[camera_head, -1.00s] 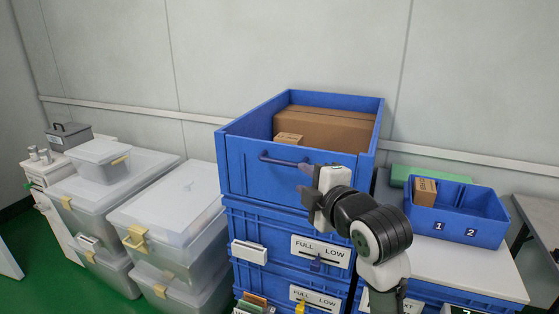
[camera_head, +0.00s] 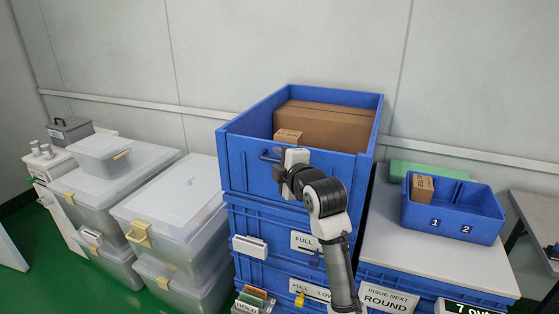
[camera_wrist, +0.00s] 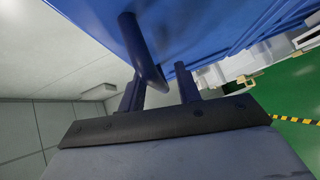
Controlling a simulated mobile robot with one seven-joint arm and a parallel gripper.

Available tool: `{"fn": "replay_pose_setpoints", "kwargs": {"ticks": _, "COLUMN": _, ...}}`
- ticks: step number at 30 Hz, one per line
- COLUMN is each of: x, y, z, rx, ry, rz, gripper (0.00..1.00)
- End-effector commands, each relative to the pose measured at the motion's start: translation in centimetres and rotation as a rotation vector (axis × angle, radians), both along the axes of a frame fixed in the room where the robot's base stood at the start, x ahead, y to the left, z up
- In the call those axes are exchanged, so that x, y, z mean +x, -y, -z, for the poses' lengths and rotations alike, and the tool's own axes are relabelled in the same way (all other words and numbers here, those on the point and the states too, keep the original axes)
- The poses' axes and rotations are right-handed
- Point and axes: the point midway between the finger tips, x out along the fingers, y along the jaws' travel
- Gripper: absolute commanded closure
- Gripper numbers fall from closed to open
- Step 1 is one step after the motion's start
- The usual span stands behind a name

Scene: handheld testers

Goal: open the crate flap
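The top blue crate (camera_head: 366,140) stands on a stack of blue crates. Its front flap (camera_head: 236,170) is upright and closed, with a bar handle (camera_head: 266,157) near its top edge. My gripper (camera_head: 281,168) is at the flap's front, by the handle, and covers the handle's right part. In the wrist view the handle (camera_wrist: 140,45) reaches down between the two dark fingers of my gripper (camera_wrist: 158,76). The fingers stand apart, with a gap beside the bar. Whether a finger touches the bar cannot be told.
A large brown carton (camera_head: 325,125) and a small box (camera_head: 288,136) are inside the crate. Clear lidded bins (camera_head: 170,205) stand at left. A divided blue tray (camera_head: 450,225) is on a white top (camera_head: 400,255) at right. The wall is close behind.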

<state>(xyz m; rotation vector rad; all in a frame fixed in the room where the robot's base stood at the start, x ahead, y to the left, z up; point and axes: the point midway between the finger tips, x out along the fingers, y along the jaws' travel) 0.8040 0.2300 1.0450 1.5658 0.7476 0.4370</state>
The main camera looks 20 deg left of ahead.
Motion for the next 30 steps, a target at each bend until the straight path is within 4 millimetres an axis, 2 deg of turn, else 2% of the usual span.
{"fn": "replay_pose_setpoints", "kwargs": {"ticks": 4, "x": 0.0, "y": 0.0, "z": 0.0, "rx": 0.000, "ry": 0.000, "rz": 0.000, "gripper": 0.69}}
{"fn": "replay_pose_setpoints", "kwargs": {"ticks": 11, "x": 0.0, "y": 0.0, "z": 0.0, "rx": 0.000, "ry": 0.000, "rz": 0.000, "gripper": 0.99}}
{"fn": "replay_pose_setpoints", "kwargs": {"ticks": 23, "x": -0.1, "y": 0.1, "z": 0.2, "rx": 0.000, "ry": 0.006, "rz": 0.000, "gripper": 1.00}}
{"fn": "replay_pose_setpoints", "kwargs": {"ticks": 30, "x": -1.1, "y": 0.0, "z": 1.0, "rx": -0.002, "ry": 0.066, "rz": 0.001, "gripper": 1.00}}
